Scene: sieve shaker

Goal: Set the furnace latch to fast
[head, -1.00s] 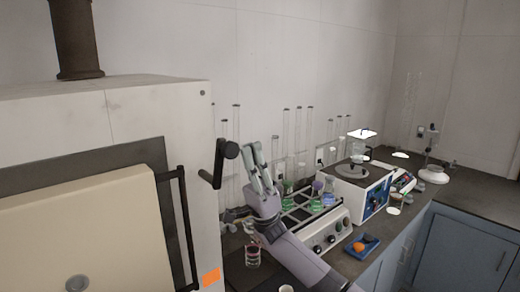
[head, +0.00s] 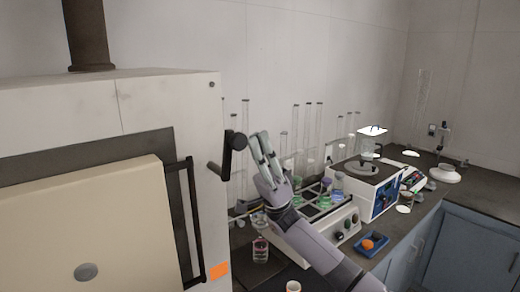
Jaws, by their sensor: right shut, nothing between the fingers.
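The furnace (head: 205,115) is a large pale box at the left with a cream door (head: 90,215). The furnace latch (head: 226,166) is a black crank-like handle on its right side, with a round knob at the upper right and an arm slanting down to the left. My right gripper (head: 258,136) is just right of the latch knob, fingers pointing up. Its fingers are close together and empty. A narrow gap shows between it and the latch; its depth relative to the latch is hard to tell. My left gripper is not in view.
A black vertical door bar (head: 192,225) runs down the furnace front. Glass cylinders (head: 308,135) and a bench device with flasks (head: 320,232) stand behind and right of my right arm. A beaker (head: 261,249) stands below the gripper. A blue tray (head: 372,244) lies further right.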

